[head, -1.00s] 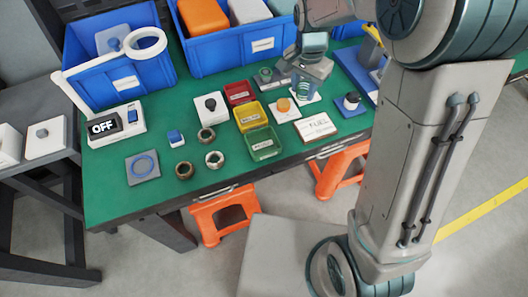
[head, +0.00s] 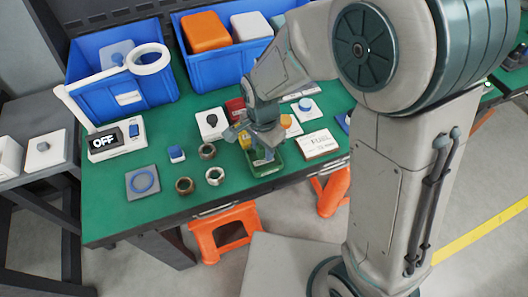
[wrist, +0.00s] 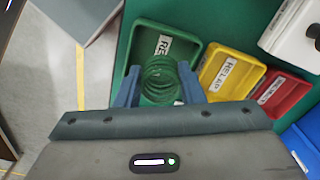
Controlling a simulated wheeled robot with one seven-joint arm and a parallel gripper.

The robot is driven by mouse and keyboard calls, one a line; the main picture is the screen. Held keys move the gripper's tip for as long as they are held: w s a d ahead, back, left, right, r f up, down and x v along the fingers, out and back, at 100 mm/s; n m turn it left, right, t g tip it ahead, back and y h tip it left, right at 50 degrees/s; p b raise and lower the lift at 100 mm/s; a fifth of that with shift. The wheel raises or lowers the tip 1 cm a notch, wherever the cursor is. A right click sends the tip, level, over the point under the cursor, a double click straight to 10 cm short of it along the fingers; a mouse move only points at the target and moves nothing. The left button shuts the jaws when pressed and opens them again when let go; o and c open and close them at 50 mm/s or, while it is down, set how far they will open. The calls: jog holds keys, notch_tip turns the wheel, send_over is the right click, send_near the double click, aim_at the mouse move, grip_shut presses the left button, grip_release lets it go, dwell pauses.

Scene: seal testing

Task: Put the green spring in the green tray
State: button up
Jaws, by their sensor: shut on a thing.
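The green spring (wrist: 161,80) is a coil held between the two blue fingers of my gripper (wrist: 160,92) in the wrist view. The green tray (wrist: 191,50) is a small labelled bin, and the spring appears over it; I cannot tell how high above its floor. In the head view my gripper (head: 260,154) points down over the green tray (head: 275,168), near the table's front edge. My arm hides part of the trays there, and the spring is hard to make out.
A yellow tray (wrist: 229,72) and a red tray (wrist: 286,93) stand in a row beside the green one. A FUEL sign (head: 316,144) lies right of the trays. Metal rings (head: 185,185) lie to the left. Blue bins (head: 205,72) stand at the back.

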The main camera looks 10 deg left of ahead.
aim_at(263, 162)
jog(key=shift+f, duration=1.55)
jog(key=shift+f, duration=0.2)
jog(key=o, duration=0.7)
